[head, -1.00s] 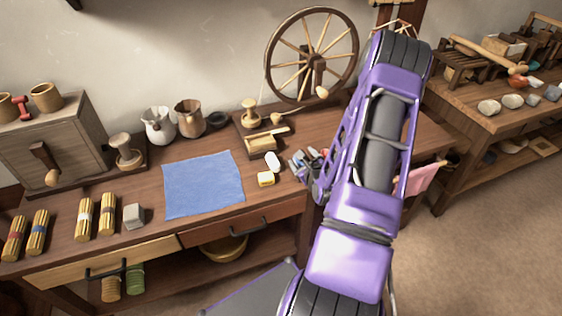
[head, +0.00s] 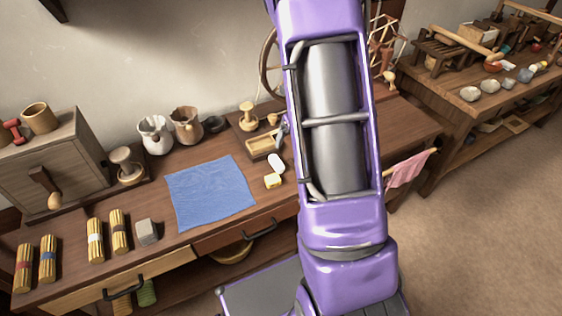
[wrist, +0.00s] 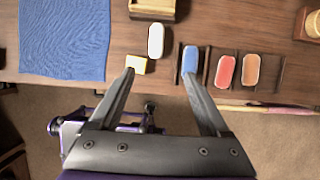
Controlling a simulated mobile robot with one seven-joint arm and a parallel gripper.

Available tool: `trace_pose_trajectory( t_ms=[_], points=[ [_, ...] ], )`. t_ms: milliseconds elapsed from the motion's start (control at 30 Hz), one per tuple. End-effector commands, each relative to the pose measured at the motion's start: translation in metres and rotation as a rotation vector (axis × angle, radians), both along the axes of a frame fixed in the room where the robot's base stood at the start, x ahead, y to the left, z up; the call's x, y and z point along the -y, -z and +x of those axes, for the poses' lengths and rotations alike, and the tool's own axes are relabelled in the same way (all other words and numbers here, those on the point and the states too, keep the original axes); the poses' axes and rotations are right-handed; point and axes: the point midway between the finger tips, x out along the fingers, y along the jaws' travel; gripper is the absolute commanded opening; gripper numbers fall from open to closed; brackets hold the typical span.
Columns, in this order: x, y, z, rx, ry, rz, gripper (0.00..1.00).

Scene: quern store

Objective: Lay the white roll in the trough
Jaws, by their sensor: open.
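The white roll (head: 276,162) lies on the wooden bench, right of the blue cloth and just behind a small yellow block (head: 272,181). It also shows in the wrist view (wrist: 156,40), beyond my fingertips. A light wooden trough (head: 262,146) sits behind the roll; its near end shows at the top of the wrist view (wrist: 152,7). My gripper (wrist: 159,76) is open and empty, its left fingertip near the yellow block and its right one near a blue roll (wrist: 190,60). In the head view my arm hides most of the gripper.
Red (wrist: 225,70) and orange (wrist: 250,71) rolls lie right of the blue one, between dark dividers. The blue cloth (head: 210,192) lies flat to the left. Jugs (head: 155,134) stand behind it. A spinning wheel (head: 268,68) stands behind my arm, mostly hidden.

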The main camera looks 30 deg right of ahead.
Motion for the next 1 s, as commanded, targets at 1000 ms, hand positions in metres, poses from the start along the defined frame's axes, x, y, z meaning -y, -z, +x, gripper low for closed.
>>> trace_pose_trajectory(
  t_ms=[1000],
  points=[
    [-0.011,0.145,0.060,-0.002,0.000,0.006,0.80]
  ],
)
